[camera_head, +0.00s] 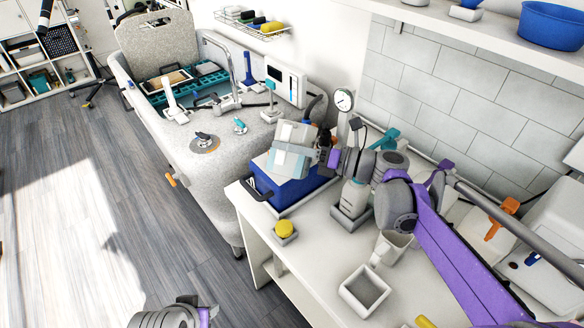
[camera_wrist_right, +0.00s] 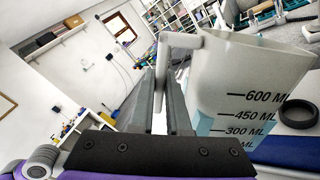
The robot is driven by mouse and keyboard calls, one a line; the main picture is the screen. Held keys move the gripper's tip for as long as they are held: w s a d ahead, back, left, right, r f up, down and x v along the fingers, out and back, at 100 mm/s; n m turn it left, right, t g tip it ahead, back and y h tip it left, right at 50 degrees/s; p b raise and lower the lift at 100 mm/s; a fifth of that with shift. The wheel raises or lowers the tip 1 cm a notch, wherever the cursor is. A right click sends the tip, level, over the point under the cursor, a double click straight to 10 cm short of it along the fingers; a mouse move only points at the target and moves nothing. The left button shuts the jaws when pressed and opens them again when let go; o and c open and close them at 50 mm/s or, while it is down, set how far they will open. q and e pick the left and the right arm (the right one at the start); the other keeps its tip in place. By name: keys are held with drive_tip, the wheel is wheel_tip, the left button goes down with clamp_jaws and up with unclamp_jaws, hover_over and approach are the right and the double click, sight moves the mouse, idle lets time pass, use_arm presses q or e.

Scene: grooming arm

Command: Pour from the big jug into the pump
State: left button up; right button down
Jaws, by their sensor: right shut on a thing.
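The big jug (camera_wrist_right: 250,85) is a translucent grey vessel with black ML marks and light blue contents low down in the right wrist view. In the head view a grey shape with a light blue band (camera_head: 287,160), which looks like this jug, is tilted above a blue box. My right gripper (camera_head: 328,150) is shut on the jug's handle; its fingers also show in the right wrist view (camera_wrist_right: 165,105). My left gripper is out of view.
The blue box (camera_head: 288,187) stands at the counter's left end. A yellow-topped pot (camera_head: 284,229), a small pale jug (camera_head: 392,246) and a square grey tray (camera_head: 366,290) are on the counter. A grey tub (camera_head: 225,140) stands behind left. The floor at left is mostly clear.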

drive_tip(key=shift+w+d+r+m, duration=0.2)
drive_tip(key=shift+w+m, duration=0.15)
drive_tip(key=shift+m, duration=0.35)
drive_tip(key=shift+w+d+r+m, duration=0.1)
drive_tip(key=shift+w+r+m, duration=0.15)
drive_tip(key=shift+m, duration=0.45)
idle(2.5)
drive_tip(key=shift+w+b, duration=0.1)
drive_tip(key=shift+b, duration=0.2)
drive_tip(key=shift+w+d+m, duration=0.15)
drive_tip(key=shift+w+m, duration=0.15)
drive_tip(key=shift+m, duration=0.2)
drive_tip(key=shift+w+d+m+b, duration=0.1)
drive_tip(key=shift+w+m+b, duration=0.15)
drive_tip(key=shift+m+b, duration=0.05)
idle(1.8)
drive_tip(key=shift+s+a+r+n+p, duration=0.25)
drive_tip(key=shift+s+r+n+p, duration=0.15)
drive_tip(key=shift+s+n, duration=0.3)
drive_tip(key=shift+s+a+r+n, duration=0.1)
drive_tip(key=shift+s+a+n, duration=0.15)
drive_tip(key=shift+n, duration=0.45)
drive_tip(key=shift+d, duration=0.1)
